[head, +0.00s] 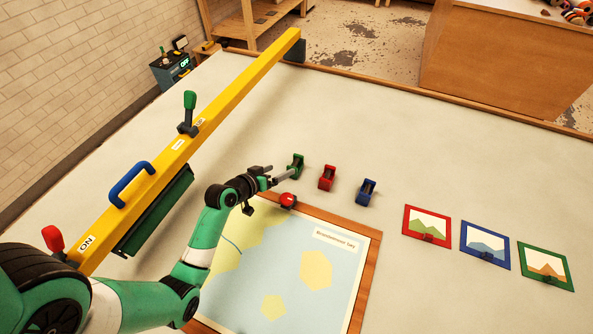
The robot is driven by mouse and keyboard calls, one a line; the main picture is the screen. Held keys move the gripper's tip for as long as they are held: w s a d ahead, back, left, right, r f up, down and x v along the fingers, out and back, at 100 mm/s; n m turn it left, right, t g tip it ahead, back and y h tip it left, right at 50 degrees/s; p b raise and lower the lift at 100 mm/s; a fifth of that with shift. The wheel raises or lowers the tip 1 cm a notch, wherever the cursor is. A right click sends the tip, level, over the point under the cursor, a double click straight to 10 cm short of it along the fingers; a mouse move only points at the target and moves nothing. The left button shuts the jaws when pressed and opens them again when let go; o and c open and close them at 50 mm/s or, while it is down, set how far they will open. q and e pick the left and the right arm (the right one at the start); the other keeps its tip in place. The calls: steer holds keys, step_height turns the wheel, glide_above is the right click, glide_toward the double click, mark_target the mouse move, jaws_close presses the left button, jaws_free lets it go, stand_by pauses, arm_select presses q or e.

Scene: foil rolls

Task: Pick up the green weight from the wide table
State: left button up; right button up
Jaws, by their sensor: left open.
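The green weight (297,162) stands on the wide table (420,150), at the left end of a short row with a red weight (327,177) and a blue weight (367,191). My left gripper (282,173) is open, with its fingers pointing right towards the green weight. Its fingertips are close to the weight's left and lower side. I cannot tell whether they touch it. Part of the weight's lower left is hidden by the fingers. My right gripper is not in view.
A framed map board (371,262) with a red knob (288,200) lies just below the gripper. A long yellow bar (222,115) with levers and a blue handle crosses the left side. The table's upper right is clear.

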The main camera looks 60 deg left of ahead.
mark_target(294, 163)
arm_select(q)
steer(key=b+x, duration=0.1)
steer(key=x, duration=0.3)
steer(key=shift+w+a+f, duration=0.1)
steer(key=shift+w+a, duration=0.05)
steer(key=shift+w, duration=0.1)
steer(key=b+x, duration=0.3)
steer(key=x, duration=0.2)
steer(key=shift+f, duration=0.15)
steer(key=shift+c, duration=0.3)
jaws_close()
